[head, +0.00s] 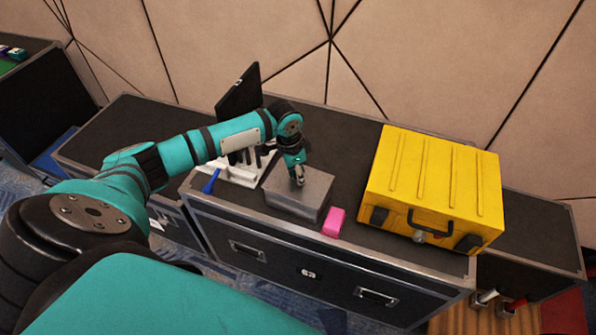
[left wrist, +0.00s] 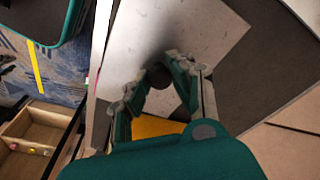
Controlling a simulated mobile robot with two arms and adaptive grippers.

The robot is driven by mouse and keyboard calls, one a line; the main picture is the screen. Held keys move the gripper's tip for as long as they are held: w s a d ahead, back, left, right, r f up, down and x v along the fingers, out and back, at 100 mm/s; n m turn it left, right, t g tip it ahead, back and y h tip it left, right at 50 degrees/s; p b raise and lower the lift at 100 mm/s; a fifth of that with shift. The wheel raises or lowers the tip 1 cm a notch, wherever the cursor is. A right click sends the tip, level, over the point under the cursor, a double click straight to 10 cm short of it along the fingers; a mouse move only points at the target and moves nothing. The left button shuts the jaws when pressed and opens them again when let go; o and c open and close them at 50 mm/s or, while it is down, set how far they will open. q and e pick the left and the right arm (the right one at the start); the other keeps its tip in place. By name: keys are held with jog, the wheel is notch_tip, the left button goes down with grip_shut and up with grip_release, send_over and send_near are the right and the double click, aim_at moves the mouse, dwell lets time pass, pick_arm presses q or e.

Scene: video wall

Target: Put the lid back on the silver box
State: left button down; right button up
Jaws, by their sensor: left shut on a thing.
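The silver box (head: 292,208) stands on the dark case top near its front edge, left of the yellow case. Its flat grey lid (head: 316,184) appears to lie on top of it; I cannot tell whether it is fully seated. My left gripper (head: 298,178) points down at the middle of the lid. In the left wrist view its fingers (left wrist: 158,85) are closed around a dark round knob (left wrist: 157,73) on the grey lid (left wrist: 185,28). My right gripper is not in view.
A yellow case (head: 432,185) stands to the right, and a pink block (head: 334,222) sits close to the box's right front corner. A white rack (head: 240,174), a blue-handled tool (head: 210,182) and an upright black screen (head: 240,93) are left of the box. An open wooden drawer (left wrist: 30,135) shows below.

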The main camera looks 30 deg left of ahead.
pick_arm(q)
jog(key=shift+p, duration=0.45)
dwell(0.5)
dwell(0.5)
jog(key=shift+f+p, duration=0.15)
jog(key=shift+p, duration=0.15)
jog(key=shift+p, duration=0.45)
dwell(0.6)
dwell(0.4)
jog(key=c, duration=0.6)
grip_release()
